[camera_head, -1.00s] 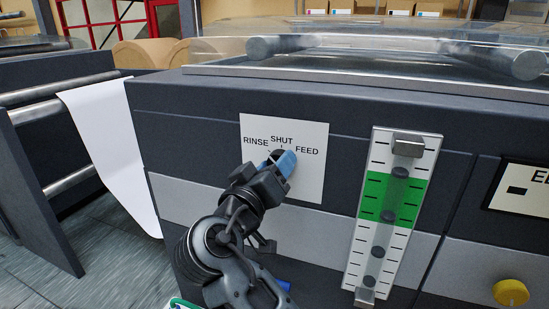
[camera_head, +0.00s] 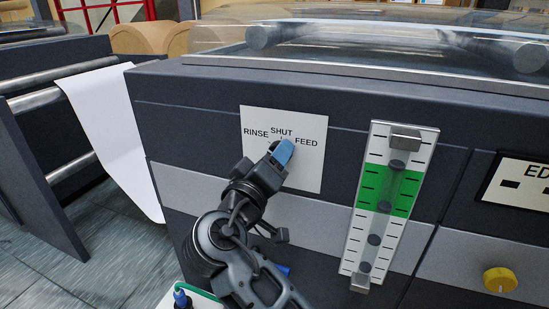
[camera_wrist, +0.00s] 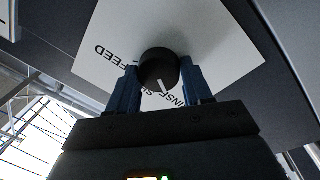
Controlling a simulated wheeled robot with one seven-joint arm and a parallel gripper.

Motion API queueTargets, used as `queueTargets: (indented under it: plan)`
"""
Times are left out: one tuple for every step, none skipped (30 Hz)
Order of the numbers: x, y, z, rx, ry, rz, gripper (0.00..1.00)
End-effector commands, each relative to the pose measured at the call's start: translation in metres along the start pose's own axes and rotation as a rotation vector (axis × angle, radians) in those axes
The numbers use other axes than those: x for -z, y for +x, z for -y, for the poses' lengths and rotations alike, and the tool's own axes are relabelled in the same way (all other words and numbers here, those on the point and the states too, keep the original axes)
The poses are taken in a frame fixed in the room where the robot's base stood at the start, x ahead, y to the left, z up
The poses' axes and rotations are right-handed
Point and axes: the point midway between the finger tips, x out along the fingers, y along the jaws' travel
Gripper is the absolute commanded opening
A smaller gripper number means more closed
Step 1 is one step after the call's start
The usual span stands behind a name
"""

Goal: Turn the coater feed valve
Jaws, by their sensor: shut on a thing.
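The coater feed valve is a round black knob (camera_wrist: 158,66) with a white pointer line, on a white plate (camera_head: 308,175) marked RINSE, SHUT and FEED. My gripper (camera_head: 282,152) is at the plate, its blue fingers covering the knob in the head view. In the wrist view my gripper (camera_wrist: 160,74) has one blue finger on each side of the knob, shut on it. The pointer line points down towards my palm there, on the SHUT and RINSE side, away from FEED. The exact mark is hard to tell because the lettering is partly hidden.
A sight gauge (camera_head: 353,240) with a green band stands right of the plate. A yellow knob (camera_head: 500,280) is at the lower right. A clear cover (camera_head: 400,45) lies on the machine top. White paper web (camera_head: 110,120) hangs from rollers at left.

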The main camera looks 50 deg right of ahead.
Motion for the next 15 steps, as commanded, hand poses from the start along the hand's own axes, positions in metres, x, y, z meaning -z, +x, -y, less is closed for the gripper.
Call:
queueTargets:
  plan:
    - [0.0003, -0.0007, 0.0008, 0.001, -0.002, -0.002, 0.19]
    - [0.0003, -0.0007, 0.0008, 0.001, -0.002, -0.002, 0.53]
    - [0.0002, -0.0007, 0.0007, 0.001, -0.002, -0.002, 0.57]
    - [0.0002, -0.0006, 0.0007, 0.001, -0.002, -0.002, 0.59]
    - [0.0002, -0.0006, 0.0006, 0.001, -0.002, -0.001, 0.62]
    - [0.0002, -0.0005, 0.0006, 0.001, -0.001, -0.001, 0.66]
    - [0.0001, -0.0005, 0.0005, 0.001, -0.001, -0.001, 0.69]
    - [0.0001, -0.0004, 0.0005, 0.001, -0.001, -0.001, 0.72]
    - [0.0001, -0.0004, 0.0004, 0.001, -0.001, -0.001, 0.75]
    - [0.0001, -0.0003, 0.0004, 0.001, -0.001, -0.001, 0.75]
    - [0.0001, -0.0003, 0.0004, 0.001, -0.001, -0.001, 0.75]
    - [0.0001, -0.0003, 0.0003, 0.001, 0.000, -0.001, 0.75]
    - [0.0001, -0.0002, 0.0003, 0.001, 0.000, -0.001, 0.75]
    - [0.0001, -0.0002, 0.0002, 0.000, 0.000, 0.000, 0.75]
    - [0.0000, -0.0003, 0.0003, 0.000, 0.000, 0.000, 0.75]
